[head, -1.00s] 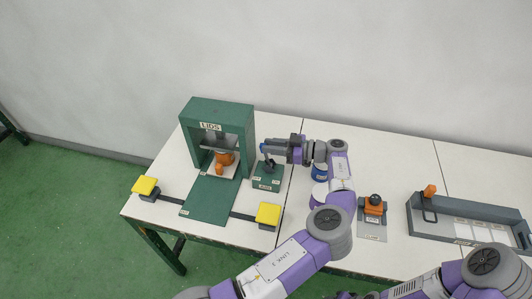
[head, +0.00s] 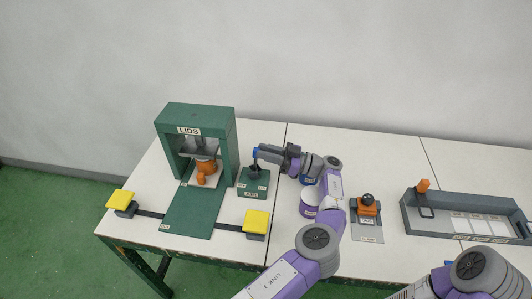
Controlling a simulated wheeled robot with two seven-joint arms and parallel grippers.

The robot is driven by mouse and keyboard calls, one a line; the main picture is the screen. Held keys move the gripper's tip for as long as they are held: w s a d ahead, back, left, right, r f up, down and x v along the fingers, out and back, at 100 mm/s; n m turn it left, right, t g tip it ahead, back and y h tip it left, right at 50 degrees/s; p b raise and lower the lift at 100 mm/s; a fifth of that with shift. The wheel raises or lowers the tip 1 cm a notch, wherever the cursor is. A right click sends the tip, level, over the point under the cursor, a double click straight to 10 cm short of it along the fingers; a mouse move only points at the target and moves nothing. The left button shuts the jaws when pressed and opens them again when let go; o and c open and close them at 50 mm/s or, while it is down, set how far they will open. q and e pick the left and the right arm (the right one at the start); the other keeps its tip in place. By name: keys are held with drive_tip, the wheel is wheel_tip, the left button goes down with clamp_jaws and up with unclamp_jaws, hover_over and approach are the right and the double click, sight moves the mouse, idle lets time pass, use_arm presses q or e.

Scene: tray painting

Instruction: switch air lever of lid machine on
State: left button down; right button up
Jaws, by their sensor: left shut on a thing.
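The lid machine (head: 226,150) is a green frame labelled LIDS at the left of the table. Beside it on the right stands a small green box (head: 252,190) with an AIR label. The small labels on the box top are too small to read surely. My right arm shows at the bottom right, its gripper outside the picture.
An orange piece (head: 205,172) sits under the press. Yellow pads (head: 257,221) flank the green mat (head: 193,213). A purple-and-white can (head: 309,205) stands under my left arm. A clamp stand (head: 367,220) and a grey tray (head: 412,222) are at the right.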

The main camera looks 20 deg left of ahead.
use_arm(q)
drive_tip(key=c, duration=1)
unclamp_jaws()
drive_tip(key=shift+o, duration=0.2)
wheel_tip(320, 180, up, 10)
drive_tip(key=p, duration=0.2)
drive_tip(key=shift+p, duration=0.3)
